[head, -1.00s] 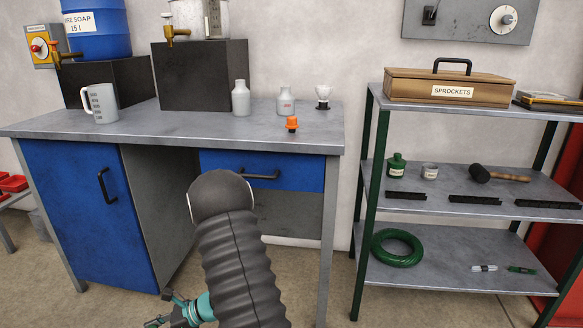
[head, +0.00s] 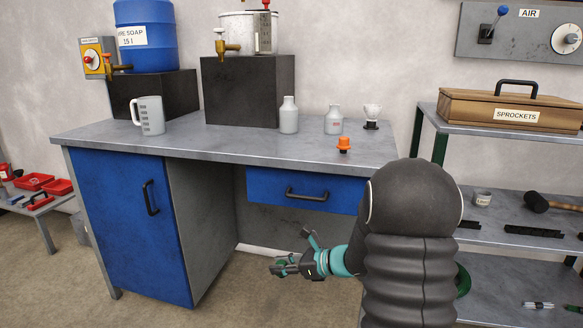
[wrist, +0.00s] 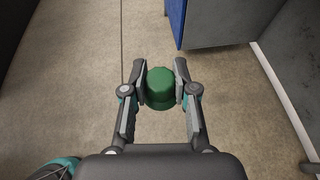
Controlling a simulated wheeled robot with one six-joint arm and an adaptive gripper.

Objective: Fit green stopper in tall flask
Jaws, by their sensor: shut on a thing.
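The green stopper (wrist: 160,88) sits between the two fingers of my gripper (wrist: 160,84) in the wrist view, with its rounded top towards the camera. In the head view my gripper (head: 282,265) is low in front of the workbench, below the drawer and well under the benchtop. A little green shows at its fingers there. The tall flask (head: 289,118), a pale narrow-necked bottle, stands upright on the benchtop. A shorter pale flask (head: 333,123) with a small label stands to its right. Both are apart from my gripper.
An orange stopper (head: 344,144) lies near the bench's front edge (head: 300,165). A glass funnel on a dark base (head: 371,116), a measuring jug (head: 151,116) and a dark block (head: 240,92) also stand on the bench. A shelf with a sprockets box (head: 510,107) is at right.

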